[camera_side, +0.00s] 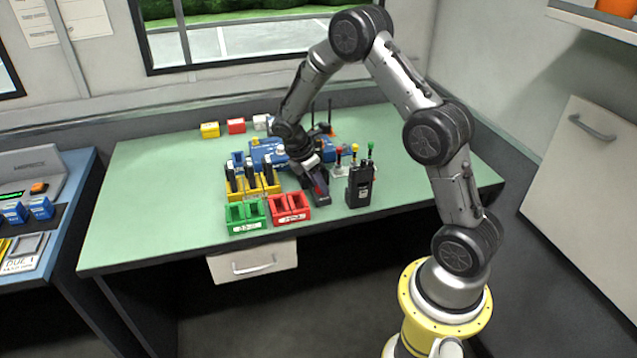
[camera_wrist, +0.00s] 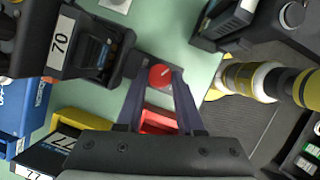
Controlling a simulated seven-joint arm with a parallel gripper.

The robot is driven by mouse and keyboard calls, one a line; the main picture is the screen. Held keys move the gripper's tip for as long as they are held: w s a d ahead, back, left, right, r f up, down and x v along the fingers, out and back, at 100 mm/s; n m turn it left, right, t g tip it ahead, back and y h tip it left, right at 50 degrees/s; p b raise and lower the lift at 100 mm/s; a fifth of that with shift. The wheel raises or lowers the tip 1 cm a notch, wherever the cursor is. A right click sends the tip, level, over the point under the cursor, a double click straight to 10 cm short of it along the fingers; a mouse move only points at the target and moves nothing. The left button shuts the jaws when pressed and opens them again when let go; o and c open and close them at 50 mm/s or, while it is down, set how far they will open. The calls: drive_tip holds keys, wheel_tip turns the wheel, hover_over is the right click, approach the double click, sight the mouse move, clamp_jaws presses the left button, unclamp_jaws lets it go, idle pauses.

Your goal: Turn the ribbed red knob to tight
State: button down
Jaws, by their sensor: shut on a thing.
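The red knob (camera_wrist: 160,75) shows in the wrist view as a small round red cap with a pale mark on its top. It sits by a dark block at the end of a black device labelled 70 (camera_wrist: 62,42). My gripper (camera_wrist: 159,80) has one dark finger on each side of the knob and is shut on it. In the side view my gripper (camera_side: 319,190) points down at the bench, just right of the red bin.
A red bin (camera_side: 290,219) and a green bin (camera_side: 246,226) stand close on the left. A yellow rack (camera_side: 252,192) holds black radios behind them. A black radio (camera_side: 361,188) stands close on the right. The green bench top (camera_side: 160,190) is clear at the left.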

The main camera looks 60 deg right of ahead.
idle(0.4)
drive_tip(key=m+y, duration=0.1)
drive_tip(key=m, duration=0.2)
drive_tip(key=m+g, duration=0.1)
drive_tip(key=m, duration=0.2)
drive_tip(key=shift+w+d+m+g+y, duration=0.2)
drive_tip(key=shift+m+g+y, duration=0.1)
drive_tip(key=shift+y, duration=0.1)
drive_tip(key=m+y, duration=0.1)
drive_tip(key=m, duration=0.1)
drive_tip(key=m+y, duration=0.1)
drive_tip(key=m, duration=0.2)
drive_tip(key=shift+d+m+g, duration=0.15)
drive_tip(key=shift+m+g, duration=0.15)
drive_tip(key=c, duration=0.5)
unclamp_jaws()
drive_tip(key=shift+c, duration=0.2)
drive_tip(key=shift+r, duration=0.1)
drive_tip(key=v, duration=1.3)
drive_tip(key=shift+w+d+r, duration=0.15)
drive_tip(key=shift+w+r, duration=0.1)
